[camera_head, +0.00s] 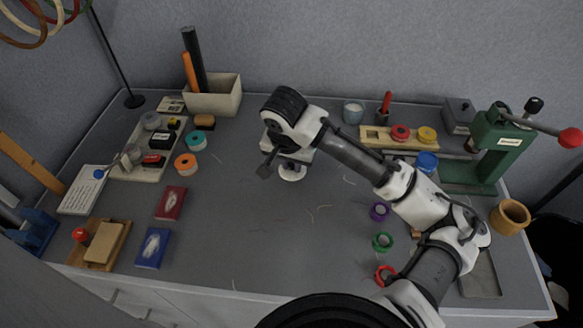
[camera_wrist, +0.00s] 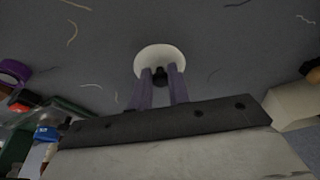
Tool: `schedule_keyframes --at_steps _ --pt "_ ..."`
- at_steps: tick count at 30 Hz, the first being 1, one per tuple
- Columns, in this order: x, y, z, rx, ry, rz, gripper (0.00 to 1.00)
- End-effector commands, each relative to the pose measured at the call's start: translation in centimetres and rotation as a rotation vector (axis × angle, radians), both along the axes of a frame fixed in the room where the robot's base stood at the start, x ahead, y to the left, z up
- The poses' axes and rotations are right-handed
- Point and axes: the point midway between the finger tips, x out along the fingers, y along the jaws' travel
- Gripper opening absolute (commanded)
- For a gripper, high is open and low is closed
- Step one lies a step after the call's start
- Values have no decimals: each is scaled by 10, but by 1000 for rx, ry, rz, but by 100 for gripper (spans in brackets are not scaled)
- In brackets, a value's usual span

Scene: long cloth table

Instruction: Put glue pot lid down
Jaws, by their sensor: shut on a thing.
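The lid is a round white disc with a dark knob in its middle, seen in the wrist view (camera_wrist: 158,54) and, partly covered, in the head view (camera_head: 292,174). My gripper (camera_wrist: 160,78) is shut on the dark knob, one finger on each side. In the head view my gripper (camera_head: 291,164) points down over the middle of the grey table (camera_head: 285,235). The lid lies flat, close to the tabletop; I cannot tell if it touches. An open tan pot (camera_head: 510,216) stands at the right edge; I cannot tell if it is the glue pot.
Clear cloth with loose threads surrounds the lid. Thread rolls, purple (camera_head: 379,211), green (camera_head: 382,242) and red (camera_head: 385,274), stand to the right under my arm. A green press (camera_head: 497,145) is at the far right. A red book (camera_head: 171,203) and blue book (camera_head: 153,247) lie left.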

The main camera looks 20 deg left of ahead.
Motion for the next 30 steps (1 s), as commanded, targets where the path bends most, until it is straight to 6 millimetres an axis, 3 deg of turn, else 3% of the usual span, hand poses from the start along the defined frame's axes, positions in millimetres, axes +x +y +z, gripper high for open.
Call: schedule_keyframes --at_steps 6,17,18,22,30 --pt "1 -1 -24 0 0 -2 0" --pt "0 0 -29 0 1 -1 0" --pt "0 0 -28 0 0 -1 20" --pt "0 0 -27 0 0 -1 38" --pt "0 0 -27 0 0 -1 40"
